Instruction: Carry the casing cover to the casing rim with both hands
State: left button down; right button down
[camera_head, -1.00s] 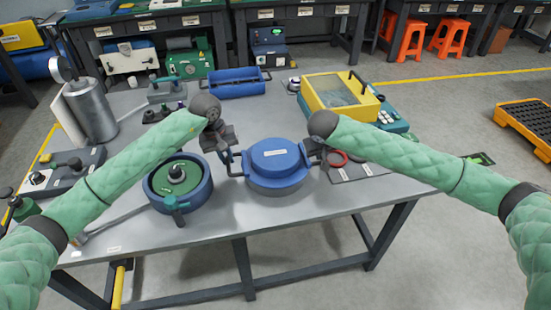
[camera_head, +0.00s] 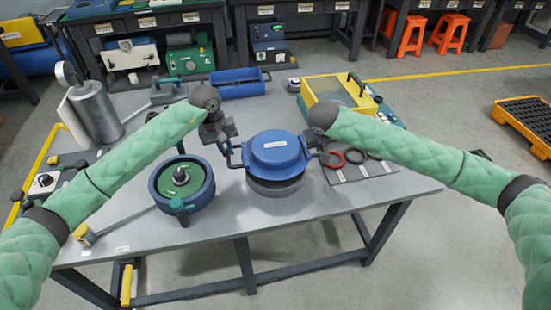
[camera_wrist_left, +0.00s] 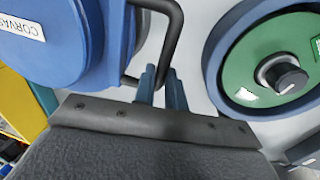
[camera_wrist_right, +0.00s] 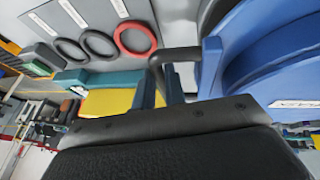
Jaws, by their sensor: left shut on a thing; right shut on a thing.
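The casing cover (camera_head: 277,150) is a blue round lid with a dark handle on each side. It appears level, just above a grey round stand (camera_head: 274,188); the exact gap is hard to tell. My left gripper (camera_head: 231,150) is shut on its left handle, also seen in the left wrist view (camera_wrist_left: 160,85). My right gripper (camera_head: 318,152) is shut on its right handle, seen in the right wrist view (camera_wrist_right: 160,85). The casing, whose blue rim (camera_head: 207,190) surrounds a green inside with a dark central knob, stands left of the cover, apart from it.
Red and black rings lie on a grey mat (camera_head: 360,172) to the right. A yellow-topped case (camera_head: 335,95) and a blue cradle (camera_head: 237,84) stand behind. A metal cylinder (camera_head: 97,112) is at far left. Clamps (camera_head: 178,207) sit around the casing.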

pick_arm(q)
jog(key=shift+a+r, duration=0.1)
jog(key=shift+r, duration=0.15)
pick_arm(e)
jog(key=shift+d+r, duration=0.1)
jog(key=shift+r, duration=0.15)
